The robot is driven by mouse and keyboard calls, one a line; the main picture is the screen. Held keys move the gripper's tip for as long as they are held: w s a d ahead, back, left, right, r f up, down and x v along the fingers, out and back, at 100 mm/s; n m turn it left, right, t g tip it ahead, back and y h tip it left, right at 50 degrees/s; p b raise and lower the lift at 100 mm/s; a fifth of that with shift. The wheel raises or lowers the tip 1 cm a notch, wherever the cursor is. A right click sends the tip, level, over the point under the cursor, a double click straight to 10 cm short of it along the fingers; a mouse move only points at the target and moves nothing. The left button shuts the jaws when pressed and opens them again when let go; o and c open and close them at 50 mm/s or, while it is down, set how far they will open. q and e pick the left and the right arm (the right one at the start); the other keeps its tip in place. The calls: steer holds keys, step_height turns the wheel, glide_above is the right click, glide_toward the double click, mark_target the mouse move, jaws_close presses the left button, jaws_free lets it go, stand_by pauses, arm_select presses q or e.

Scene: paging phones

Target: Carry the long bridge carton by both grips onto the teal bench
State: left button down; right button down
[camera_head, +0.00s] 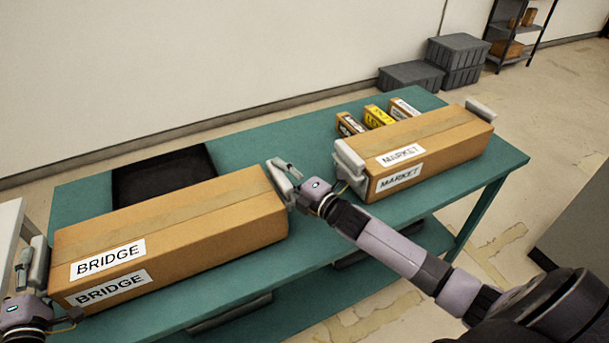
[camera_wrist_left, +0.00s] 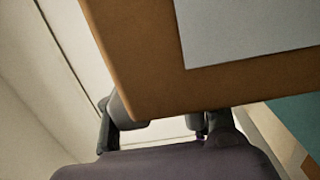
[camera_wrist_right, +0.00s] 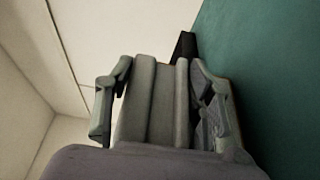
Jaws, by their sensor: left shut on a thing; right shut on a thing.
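The long brown bridge carton (camera_head: 185,215), with BRIDGE labels, lies lengthwise over the left part of the teal bench (camera_head: 265,140). Its near side reaches around the bench's front edge; I cannot tell whether its underside touches the top. My left gripper (camera_head: 30,270) is shut on the grey grip at its left end. In the left wrist view the carton (camera_wrist_left: 150,65) fills the top, with part of a label. My right gripper (camera_head: 290,180) is shut on the grip at its right end. In the right wrist view its fingers flank that grey grip (camera_wrist_right: 150,105).
A brown market carton (camera_head: 440,140) with grey end grips stands on the bench's right part. Several small boxes (camera_head: 376,117) stand behind it. A black rectangular patch (camera_head: 165,175) lies behind the bridge carton. Grey bins (camera_head: 455,55) and a shelf rack (camera_head: 515,35) stand at the back right.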

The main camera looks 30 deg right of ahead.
arm_select(q)
steer(key=shift+d+f, duration=0.15)
steer(key=shift+f, duration=0.1)
arm_select(e)
steer(key=shift+a+f, duration=0.1)
steer(key=shift+f, duration=0.2)
arm_select(q)
steer(key=c, duration=0.7)
jaws_free()
steer(key=shift+c, duration=0.2)
arm_select(e)
steer(key=c, duration=0.7)
jaws_free()
steer(key=shift+r, duration=0.1)
steer(key=shift+c, duration=0.2)
arm_select(q)
steer(key=shift+s, duration=0.15)
steer(key=s+a, duration=0.1)
steer(key=s, duration=1)
steer(key=shift+s+a, duration=0.15)
steer(key=shift+s, duration=0.2)
arm_select(e)
steer(key=v, duration=1.2)
steer(key=shift+s, duration=0.1)
